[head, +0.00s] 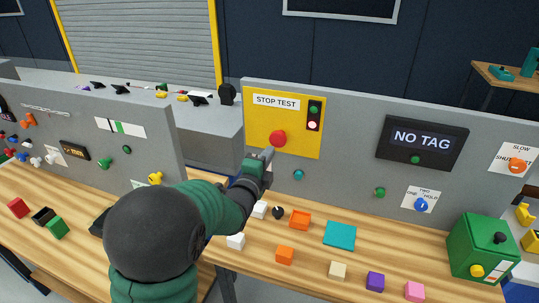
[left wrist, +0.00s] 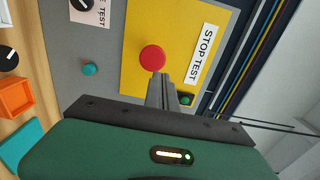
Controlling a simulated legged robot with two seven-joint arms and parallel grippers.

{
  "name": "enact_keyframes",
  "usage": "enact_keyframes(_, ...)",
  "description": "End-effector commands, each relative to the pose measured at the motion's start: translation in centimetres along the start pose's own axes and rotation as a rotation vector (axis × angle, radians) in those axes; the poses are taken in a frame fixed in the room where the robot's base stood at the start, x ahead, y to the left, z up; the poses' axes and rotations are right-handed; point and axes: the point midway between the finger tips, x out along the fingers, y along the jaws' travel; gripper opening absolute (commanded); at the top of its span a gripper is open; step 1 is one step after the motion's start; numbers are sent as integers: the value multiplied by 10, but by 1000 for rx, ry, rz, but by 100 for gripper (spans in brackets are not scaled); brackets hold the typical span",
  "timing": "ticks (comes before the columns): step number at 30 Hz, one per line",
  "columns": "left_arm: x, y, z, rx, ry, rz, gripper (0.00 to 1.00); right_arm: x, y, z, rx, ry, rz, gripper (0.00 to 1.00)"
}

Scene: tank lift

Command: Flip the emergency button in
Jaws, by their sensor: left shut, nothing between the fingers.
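The red emergency button (head: 278,138) sits on a yellow plate (head: 255,125) labelled STOP TEST on the grey panel. It also shows in the left wrist view (left wrist: 152,58), round and facing the camera. My right gripper is not in view.
A teal knob (head: 299,174) is on the panel below the plate. A NO TAG display (head: 422,139) is to the right. Several coloured blocks, including an orange tray (head: 300,220) and a teal square (head: 340,235), lie on the wooden table. A green box (head: 483,248) stands at right.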

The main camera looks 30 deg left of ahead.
Motion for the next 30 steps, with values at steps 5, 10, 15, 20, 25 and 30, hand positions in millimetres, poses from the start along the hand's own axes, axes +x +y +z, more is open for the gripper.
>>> enact_keyframes(5, -31, 2, 3, -3, -2, 2, 0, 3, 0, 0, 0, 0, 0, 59)
enact_keyframes(10, -64, 0, 1, -1, -1, 0, 0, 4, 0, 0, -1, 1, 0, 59)
enact_keyframes(15, -80, 0, -1, 1, 0, 1, 0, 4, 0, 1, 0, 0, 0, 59)
enact_keyframes(20, -82, 1, -1, 2, 0, 2, 0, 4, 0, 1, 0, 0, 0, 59)
enact_keyframes(25, -82, 1, 0, 0, -1, 3, 0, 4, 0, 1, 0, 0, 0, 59)
enact_keyframes(30, -82, 1, 0, -5, -1, 6, 0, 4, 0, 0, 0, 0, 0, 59)
